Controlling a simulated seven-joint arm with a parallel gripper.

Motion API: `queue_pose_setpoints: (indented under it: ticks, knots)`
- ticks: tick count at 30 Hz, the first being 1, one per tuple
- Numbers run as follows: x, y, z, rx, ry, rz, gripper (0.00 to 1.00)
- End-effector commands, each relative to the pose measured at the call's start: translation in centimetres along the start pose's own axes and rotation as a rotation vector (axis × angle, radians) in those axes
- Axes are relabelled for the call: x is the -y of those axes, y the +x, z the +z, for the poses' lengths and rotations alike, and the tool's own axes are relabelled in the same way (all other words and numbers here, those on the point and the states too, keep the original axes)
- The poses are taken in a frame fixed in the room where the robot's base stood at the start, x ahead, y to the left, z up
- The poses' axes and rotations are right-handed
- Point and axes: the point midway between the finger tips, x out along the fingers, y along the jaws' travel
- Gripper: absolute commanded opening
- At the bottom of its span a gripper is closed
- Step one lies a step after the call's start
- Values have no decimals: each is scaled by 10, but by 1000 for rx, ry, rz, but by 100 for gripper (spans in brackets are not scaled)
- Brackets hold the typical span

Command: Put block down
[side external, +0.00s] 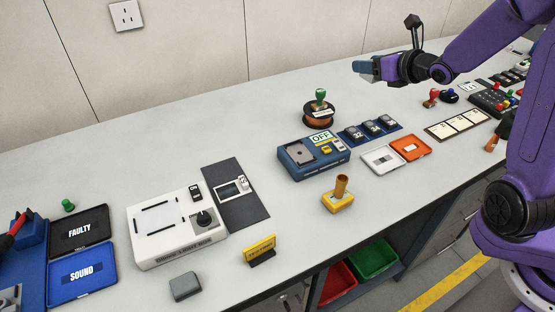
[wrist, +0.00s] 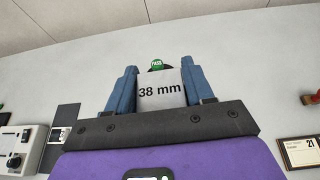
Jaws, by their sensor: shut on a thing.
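The grey block (wrist: 161,92) marked "38 mm" is between the blue fingers of my gripper (wrist: 160,85) in the wrist view. The fingers press on its left and right sides. In the side view my gripper (side external: 366,69) is held above the bench (side external: 250,125), toward the wall, with clear space under it. The block is hard to tell apart from the fingers there.
A dark blue strip (side external: 345,140) holds numbered grey blocks. A blue device (side external: 300,168) reads OFF. White (side external: 383,160) and orange (side external: 411,148) trays lie nearer the front edge. The back bench is mostly clear.

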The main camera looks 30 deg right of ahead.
Motion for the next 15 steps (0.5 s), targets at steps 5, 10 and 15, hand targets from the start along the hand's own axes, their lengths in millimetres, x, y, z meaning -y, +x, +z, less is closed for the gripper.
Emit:
queue_pose_setpoints:
  ticks: [5,10,15]
  knots:
    - [-59,11,-15,-7,-80,164,14]
    - [-132,12,-37,-7,-171,373,14]
    - [-191,2,-58,-3,-238,552,14]
